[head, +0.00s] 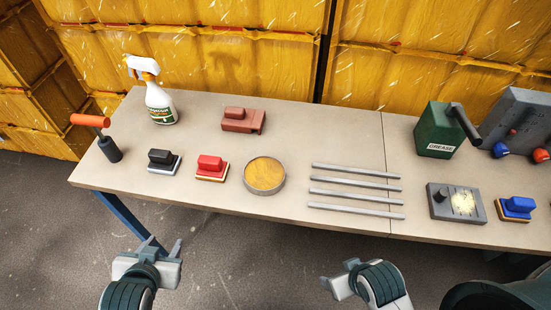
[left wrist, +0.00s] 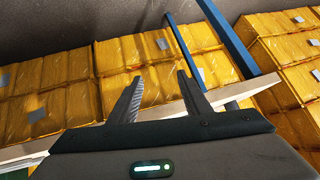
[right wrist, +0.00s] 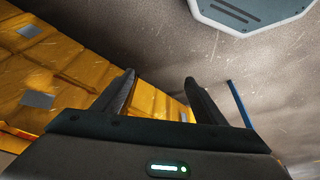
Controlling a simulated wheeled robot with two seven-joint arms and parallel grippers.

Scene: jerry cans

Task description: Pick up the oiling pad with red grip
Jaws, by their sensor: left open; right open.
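The oiling pad with red grip (head: 210,168) lies on the workbench (head: 230,208), left of centre in the head view. It has a red block on top and a pale pad edge below. My left gripper (head: 158,250) is open and empty, in front of the bench's front edge and lower left of the pad. Its two fingers also show apart in the left wrist view (left wrist: 160,95). My right gripper (head: 337,272) is open and empty, in front of the bench and lower right of the pad. Its spread fingers show in the right wrist view (right wrist: 158,98).
Near the red-grip pad are a black-grip pad (head: 163,160), a round tin (head: 264,176) and a brown block (head: 243,121). An orange-handled tool (head: 108,148) and spray bottle (head: 160,104) stand left. Metal rods (head: 355,187), a grey box (head: 455,203) and a blue-grip pad (head: 516,209) lie right.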

